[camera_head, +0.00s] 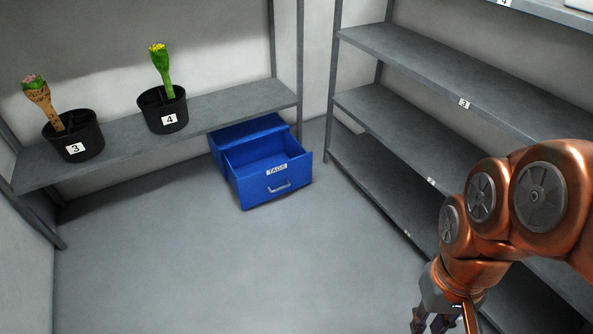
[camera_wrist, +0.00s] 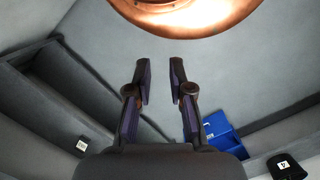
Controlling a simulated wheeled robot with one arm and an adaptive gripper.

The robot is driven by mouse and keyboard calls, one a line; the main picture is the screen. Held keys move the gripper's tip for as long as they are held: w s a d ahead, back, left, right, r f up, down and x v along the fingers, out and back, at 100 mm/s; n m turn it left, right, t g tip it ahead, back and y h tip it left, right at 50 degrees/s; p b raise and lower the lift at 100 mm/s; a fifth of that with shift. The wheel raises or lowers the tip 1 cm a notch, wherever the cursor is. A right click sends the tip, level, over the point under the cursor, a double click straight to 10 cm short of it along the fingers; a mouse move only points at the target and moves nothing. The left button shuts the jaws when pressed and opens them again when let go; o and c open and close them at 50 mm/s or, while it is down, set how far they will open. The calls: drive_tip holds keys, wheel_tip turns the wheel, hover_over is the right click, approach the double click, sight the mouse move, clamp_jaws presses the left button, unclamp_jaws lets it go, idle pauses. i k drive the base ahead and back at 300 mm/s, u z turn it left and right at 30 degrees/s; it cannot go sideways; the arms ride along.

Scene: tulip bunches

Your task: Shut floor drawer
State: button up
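The blue floor drawer (camera_head: 273,186) is pulled open from its blue cabinet (camera_head: 246,133). The drawer looks empty. My gripper (camera_head: 433,327) is at the lower right of the head view, well apart from the drawer and cut by the bottom edge. In the wrist view my gripper (camera_wrist: 159,82) has its two fingers spread with nothing between them. Part of the blue unit (camera_wrist: 222,130) shows beyond the right finger.
Two black pots with wrapped tulip bunches, numbered 3 (camera_head: 87,136) and 4 (camera_head: 175,112), stand on the left grey shelf (camera_head: 122,139). A tall grey shelf unit (camera_head: 392,112) lines the right side, near my arm. The floor (camera_head: 245,270) before the drawer is clear.

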sight(269, 178)
drive_tip(key=u, duration=0.7)
drive_tip(key=i, duration=0.65)
drive_tip(key=u, duration=0.95)
drive_tip(key=i, duration=1.4)
drive_tip(key=z, duration=0.75)
drive_tip(key=i, duration=0.95)
drive_tip(key=z, duration=0.8)
